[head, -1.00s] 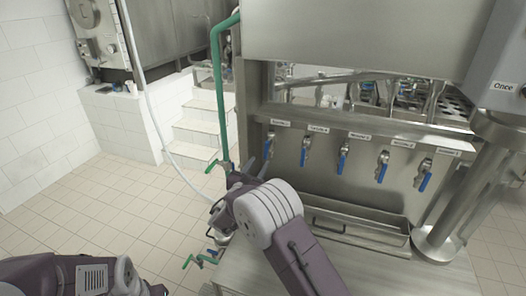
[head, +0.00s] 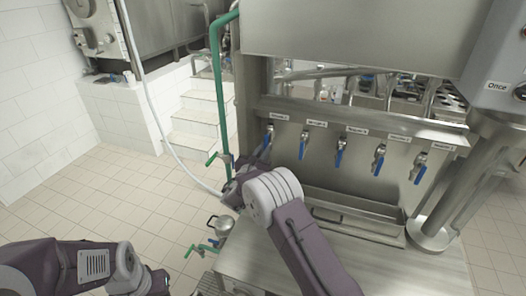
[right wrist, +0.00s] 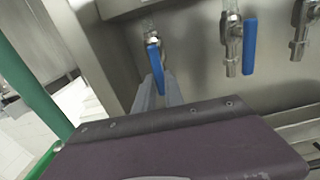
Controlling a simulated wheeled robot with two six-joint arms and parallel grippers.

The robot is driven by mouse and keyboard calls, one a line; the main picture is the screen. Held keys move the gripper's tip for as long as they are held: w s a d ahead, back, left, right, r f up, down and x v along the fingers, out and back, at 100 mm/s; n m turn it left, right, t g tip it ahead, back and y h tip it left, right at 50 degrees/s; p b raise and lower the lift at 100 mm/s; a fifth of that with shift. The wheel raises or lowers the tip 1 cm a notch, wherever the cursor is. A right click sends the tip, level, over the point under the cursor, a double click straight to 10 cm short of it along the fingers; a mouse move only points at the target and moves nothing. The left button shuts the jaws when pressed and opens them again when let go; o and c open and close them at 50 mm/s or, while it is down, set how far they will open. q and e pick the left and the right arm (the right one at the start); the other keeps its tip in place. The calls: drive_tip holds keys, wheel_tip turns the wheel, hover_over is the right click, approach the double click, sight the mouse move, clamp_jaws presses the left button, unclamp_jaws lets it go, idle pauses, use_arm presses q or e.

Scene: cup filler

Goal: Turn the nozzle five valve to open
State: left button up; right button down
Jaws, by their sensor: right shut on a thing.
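The leftmost valve on the steel filler, under the label that seems to read nozzle 5 (head: 279,116), has a blue handle (head: 266,142) that hangs down with a slight tilt. In the right wrist view this handle (right wrist: 154,66) points down, and the two grey fingers of my right gripper (right wrist: 158,97) are around its lower end, shut on it. In the head view my right wrist hides most of that gripper (head: 257,160). My left gripper (head: 158,282) is low at the left, far from the valves; its fingers do not show clearly.
Several more blue-handled valves hang in a row to the right, the nearest one (head: 303,146) close by. A steel drip trough (head: 350,215) lies below them. Tiled floor is clear at the left.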

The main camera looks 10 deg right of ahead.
use_arm(q)
drive_tip(key=shift+f, duration=0.25)
use_arm(e)
drive_tip(key=shift+d+n, duration=0.1)
drive_tip(key=shift+n, duration=0.2)
drive_tip(key=c, duration=1.4)
unclamp_jaws()
drive_tip(key=shift+c, duration=0.2)
